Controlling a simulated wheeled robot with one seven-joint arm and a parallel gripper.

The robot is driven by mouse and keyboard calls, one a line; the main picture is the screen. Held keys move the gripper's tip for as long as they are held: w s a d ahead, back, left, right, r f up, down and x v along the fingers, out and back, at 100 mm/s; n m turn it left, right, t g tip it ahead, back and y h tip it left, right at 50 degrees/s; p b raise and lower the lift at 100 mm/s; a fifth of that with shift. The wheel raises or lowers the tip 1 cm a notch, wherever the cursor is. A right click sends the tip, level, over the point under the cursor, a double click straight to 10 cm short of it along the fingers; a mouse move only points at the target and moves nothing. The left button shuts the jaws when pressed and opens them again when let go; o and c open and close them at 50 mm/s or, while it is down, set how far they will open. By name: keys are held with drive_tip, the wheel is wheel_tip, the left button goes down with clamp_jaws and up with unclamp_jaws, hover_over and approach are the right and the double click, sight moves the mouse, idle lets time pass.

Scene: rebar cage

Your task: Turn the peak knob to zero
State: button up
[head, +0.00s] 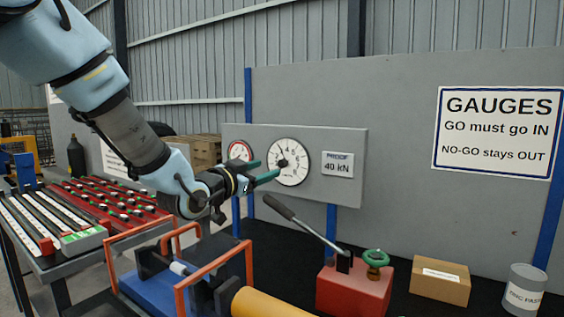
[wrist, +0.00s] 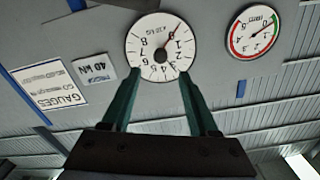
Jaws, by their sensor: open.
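A large white dial (head: 291,151) is mounted on a grey panel (head: 345,190). In the wrist view the dial (wrist: 148,33) appears upside down. A small dark knob or hub (wrist: 160,55) is at its middle, and a thin red pointer (wrist: 174,27) slants to the picture's upper right. The finer details of the knob are too small to tell. My gripper (head: 269,168) is in front of the panel by the dial's left side. In the wrist view my gripper (wrist: 160,77) has its teal fingers apart and empty, with the dial's lower edge between the tips.
A smaller red-and-green gauge (wrist: 252,30) is beside the dial. A "PROOF 40 kN" label (head: 337,165) is right of it. Below are a red pump (head: 352,293) with a raised lever (head: 307,225) and green handwheel (head: 376,258), and an orange-framed rig (head: 181,284).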

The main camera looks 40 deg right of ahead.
sight(281, 164)
drive_tip(key=p+x, duration=0.2)
drive_tip(key=x, duration=0.6)
drive_tip(key=shift+p, duration=0.3)
clamp_jaws()
